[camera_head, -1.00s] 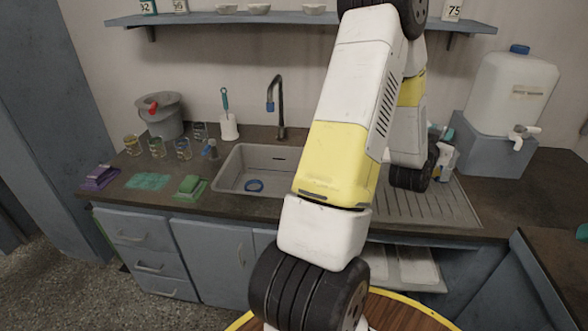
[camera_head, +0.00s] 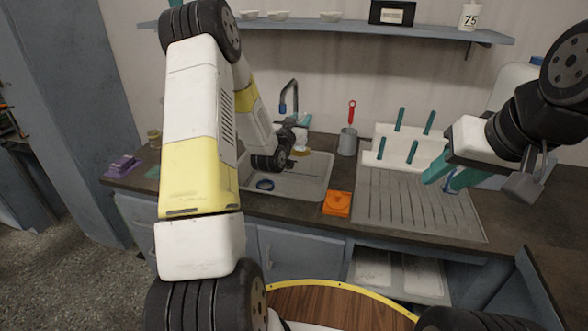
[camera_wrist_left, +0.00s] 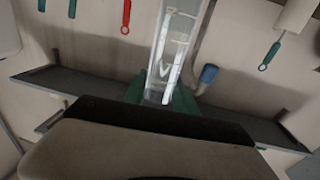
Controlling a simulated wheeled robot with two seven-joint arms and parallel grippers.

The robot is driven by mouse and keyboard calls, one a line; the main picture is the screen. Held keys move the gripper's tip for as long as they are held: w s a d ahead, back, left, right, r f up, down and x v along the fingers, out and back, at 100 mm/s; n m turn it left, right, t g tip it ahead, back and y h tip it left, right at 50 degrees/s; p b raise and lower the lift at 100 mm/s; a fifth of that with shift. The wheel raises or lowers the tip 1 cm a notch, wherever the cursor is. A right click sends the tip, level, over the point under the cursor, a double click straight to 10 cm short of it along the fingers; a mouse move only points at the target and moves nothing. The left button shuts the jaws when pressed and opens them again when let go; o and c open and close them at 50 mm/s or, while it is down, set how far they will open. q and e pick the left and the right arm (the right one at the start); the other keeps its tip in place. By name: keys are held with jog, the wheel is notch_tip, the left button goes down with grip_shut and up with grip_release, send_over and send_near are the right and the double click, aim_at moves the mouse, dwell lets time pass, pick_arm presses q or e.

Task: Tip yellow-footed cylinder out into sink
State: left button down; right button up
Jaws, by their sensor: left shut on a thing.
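The yellow-footed cylinder (camera_head: 301,138) is small and partly hidden behind my left wrist in the head view. Its yellow foot shows low, and it looks near upright. My left gripper (camera_head: 303,120) is shut on it, over the back of the sink (camera_head: 318,178) beside the tap. In the left wrist view the clear cylinder (camera_wrist_left: 178,45) stands between the teal fingers of my left gripper (camera_wrist_left: 165,95). Whether it holds liquid is unclear. My right gripper (camera_head: 450,177) hangs over the draining board with its teal fingers apart.
A red-handled brush in a grey holder (camera_head: 348,142) and a white rack with teal pegs (camera_head: 385,158) stand behind. The draining board (camera_head: 410,210) is mostly bare.

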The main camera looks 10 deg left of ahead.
pick_arm(q)
jog(key=w+a+f+m+h, duration=0.3)
jog(key=a+f+h, duration=0.2)
jog(key=a+f, duration=0.7)
jog(key=a, duration=0.4)
jog(key=shift+a+f+g, duration=0.2)
jog(key=shift+g, duration=0.1)
jog(key=d+f+m+g+y, duration=0.2)
jog(key=d+f+m, duration=0.4)
jog(key=m, duration=0.3)
jog(key=shift+d+f+g+y, duration=0.35)
jog(key=shift+f+g, duration=0.25)
jog(key=shift+f, duration=0.15)
jog(key=shift+s+f, duration=0.1)
jog(key=shift+f, duration=0.05)
